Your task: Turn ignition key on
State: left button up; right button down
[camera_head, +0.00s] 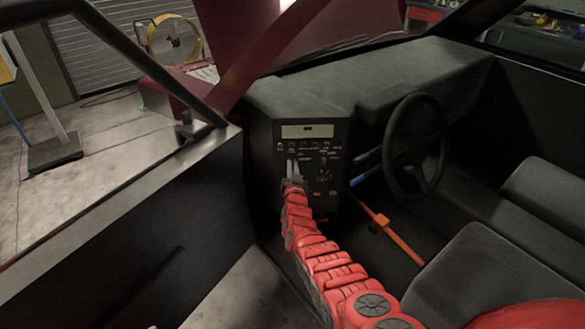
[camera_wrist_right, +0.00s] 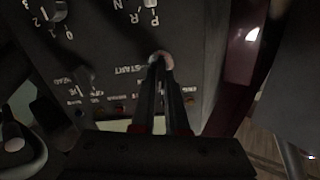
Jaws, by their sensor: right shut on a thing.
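The black dash panel (camera_head: 312,173) stands left of the steering wheel and carries several switches and labels. My right gripper (camera_head: 292,166) reaches its upper left part. In the right wrist view, upside down, the gripper (camera_wrist_right: 163,62) has its two long dark fingers close together, shut on a small rounded pale piece (camera_wrist_right: 165,57) beside the label START. I take this piece for the ignition key. The fingers hide most of it, so its turned angle cannot be told. My left gripper is not in view.
The steering wheel (camera_head: 417,145) and a blue-tipped lever (camera_head: 360,180) are right of the panel. An orange bar (camera_head: 393,232) is below. Black seats (camera_head: 470,270) lie at right, the door (camera_head: 130,235) at left. In the wrist view, a selector knob (camera_wrist_right: 58,12) sits near the fingers.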

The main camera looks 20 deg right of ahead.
jog(key=shift+d+f+m+b, duration=0.1)
jog(key=shift+m+b, duration=0.45)
jog(key=shift+m, duration=0.95)
jog(key=shift+d+f+m+b, duration=0.1)
jog(key=shift+m+b, duration=0.45)
jog(key=shift+m, duration=0.95)
jog(key=shift+r, duration=0.1)
jog(key=c, duration=0.9)
grip_release()
jog(key=shift+s, duration=0.1)
